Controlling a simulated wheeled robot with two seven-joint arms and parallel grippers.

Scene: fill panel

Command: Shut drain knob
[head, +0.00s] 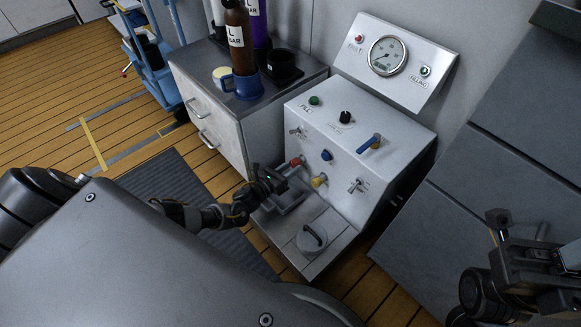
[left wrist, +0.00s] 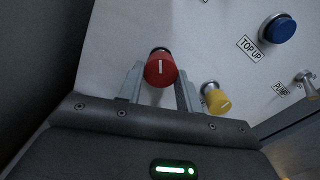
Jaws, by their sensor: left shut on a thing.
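A red round knob with a white line sits low on the white panel (head: 400,150). It shows in the head view (head: 297,162) and large in the left wrist view (left wrist: 160,69). My left gripper (head: 284,172) has its two fingers on either side of this knob and is shut on it. The white line stands nearly upright in the left wrist view. No drain label is readable, so I cannot tell by name that this is the drain knob. My right gripper (head: 518,228) is at the lower right, away from the panel; its jaw state is unclear.
A yellow knob (left wrist: 217,100) sits close to the right finger. A blue knob (left wrist: 283,30) marked TOP UP is farther right. Below is a ledge with a round handled cap (head: 311,238). A cabinet (head: 215,118) with bottles stands left of the panel.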

